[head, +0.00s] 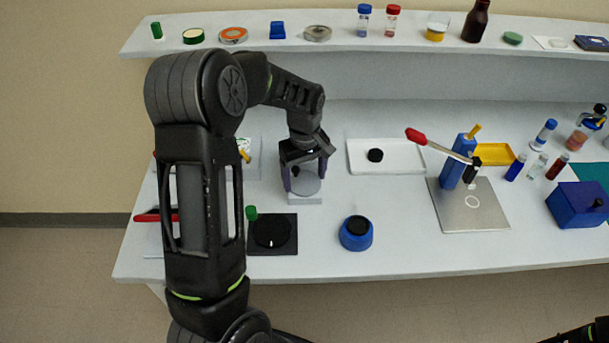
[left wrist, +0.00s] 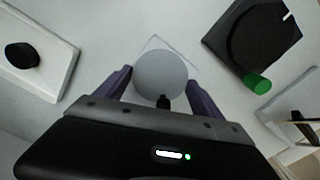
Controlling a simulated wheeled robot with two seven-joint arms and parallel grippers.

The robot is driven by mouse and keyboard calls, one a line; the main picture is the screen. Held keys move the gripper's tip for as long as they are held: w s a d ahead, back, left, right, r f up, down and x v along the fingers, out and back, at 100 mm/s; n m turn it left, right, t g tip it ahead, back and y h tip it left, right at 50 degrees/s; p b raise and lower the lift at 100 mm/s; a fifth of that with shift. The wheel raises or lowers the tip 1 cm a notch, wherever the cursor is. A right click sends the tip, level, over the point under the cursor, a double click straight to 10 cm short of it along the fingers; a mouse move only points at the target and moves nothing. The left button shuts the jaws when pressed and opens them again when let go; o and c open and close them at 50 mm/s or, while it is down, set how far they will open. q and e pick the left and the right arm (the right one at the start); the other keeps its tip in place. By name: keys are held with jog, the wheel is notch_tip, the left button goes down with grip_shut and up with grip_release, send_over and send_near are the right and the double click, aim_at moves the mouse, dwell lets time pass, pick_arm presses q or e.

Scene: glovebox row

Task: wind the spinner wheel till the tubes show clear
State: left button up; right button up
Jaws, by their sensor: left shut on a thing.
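My left gripper (head: 305,181) reaches down with its purple fingers on either side of a grey disc (head: 306,184) over a pale square base (head: 305,199). The left wrist view shows the disc (left wrist: 160,72) between the fingers, with a small black knob (left wrist: 164,102) at its near edge. The gripper is shut on the disc, though the exact contact is hard to see. Beside it is a black turntable (head: 271,232) with a white mark and a green peg (head: 251,213); it also shows in the left wrist view (left wrist: 262,40).
A white tray (head: 410,158) with a black knob lies right of the gripper. A blue pot (head: 356,233) stands in front. A grey plate (head: 480,215) with a blue stand and red-handled lever is further right. Several small tubes (head: 538,166) stand near a blue box (head: 580,208).

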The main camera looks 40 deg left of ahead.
aim_at(305, 182)
pick_arm(q)
jog(key=shift+m, duration=0.4)
jog(key=m+b, duration=0.1)
jog(key=m, duration=0.2)
jog(key=shift+b, duration=0.4)
jog(key=m+b, duration=0.1)
jog(key=m, duration=0.4)
jog(key=shift+m, duration=0.3)
jog(key=o, duration=1.4)
jog(key=shift+c, duration=0.2)
jog(key=shift+r, duration=0.1)
notch_tip(305, 182, up, 8)
jog(key=b, duration=0.1)
jog(key=shift+f, duration=0.2)
